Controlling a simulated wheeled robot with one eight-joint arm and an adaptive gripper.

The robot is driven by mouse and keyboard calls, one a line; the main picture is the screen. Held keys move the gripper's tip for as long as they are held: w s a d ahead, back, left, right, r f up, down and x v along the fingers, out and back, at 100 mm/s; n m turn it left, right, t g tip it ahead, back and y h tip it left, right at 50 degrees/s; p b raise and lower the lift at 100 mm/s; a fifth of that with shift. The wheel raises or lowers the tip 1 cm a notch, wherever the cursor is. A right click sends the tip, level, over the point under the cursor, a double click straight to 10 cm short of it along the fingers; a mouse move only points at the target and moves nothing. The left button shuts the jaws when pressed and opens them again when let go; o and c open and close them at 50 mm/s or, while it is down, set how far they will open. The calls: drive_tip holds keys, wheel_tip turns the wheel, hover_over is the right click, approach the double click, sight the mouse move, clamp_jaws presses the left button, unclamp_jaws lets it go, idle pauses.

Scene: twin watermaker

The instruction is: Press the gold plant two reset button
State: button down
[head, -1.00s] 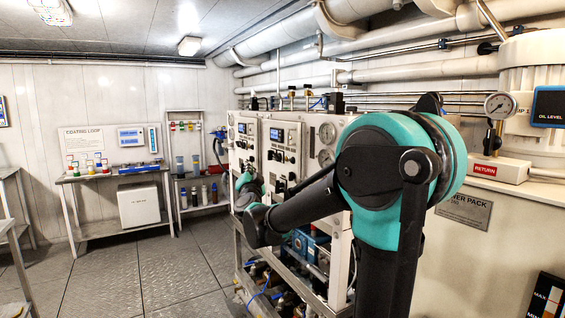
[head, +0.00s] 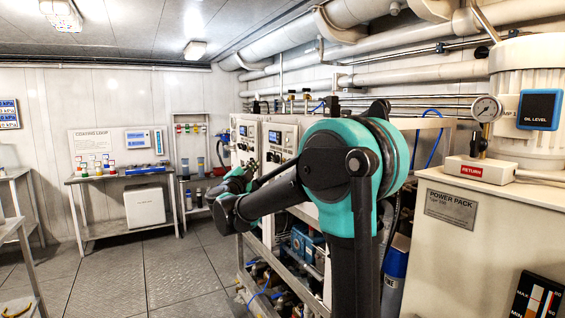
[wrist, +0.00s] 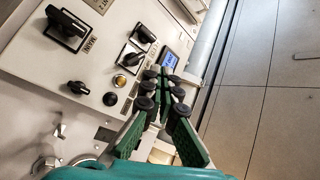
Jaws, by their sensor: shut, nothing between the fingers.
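In the wrist view a small gold button (wrist: 119,80) sits on a pale control panel (wrist: 85,18), with a black round button (wrist: 110,99) just below it. My gripper (wrist: 167,74) has green fingers with black joints, drawn together at the tips. The tips are to the right of the gold button, by the blue-lit display (wrist: 169,59). A gap shows between the tips and the gold button; their height over the panel is unclear. In the head view two white panel cabinets (head: 282,140) stand behind my arm, which hides much of them.
Black rotary switches (wrist: 66,26) and smaller knobs (wrist: 77,87) stick out of the panel. A grey pipe or rail (wrist: 212,45) runs beside it. In the head view the power pack (head: 450,245) stands at the right. Open floor (head: 165,270) lies to the left.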

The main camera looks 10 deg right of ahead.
drive_tip(key=w+d, duration=0.2)
drive_tip(key=d, duration=0.6)
drive_tip(key=shift+w, duration=0.3)
drive_tip(key=shift+d, duration=0.1)
idle(1.1)
drive_tip(key=shift+w+d, duration=0.1)
drive_tip(key=shift+d, duration=0.15)
drive_tip(key=shift+w+d, duration=0.15)
drive_tip(key=shift+d, duration=0.35)
idle(0.8)
idle(0.3)
drive_tip(key=shift+s+a, duration=0.3)
drive_tip(key=shift+a, duration=0.55)
drive_tip(key=shift+s+a, duration=0.25)
drive_tip(key=shift+a, duration=0.55)
drive_tip(key=shift+s+a, duration=0.25)
drive_tip(key=shift+a, duration=0.55)
drive_tip(key=shift+s+a, duration=0.25)
drive_tip(key=shift+a, duration=0.55)
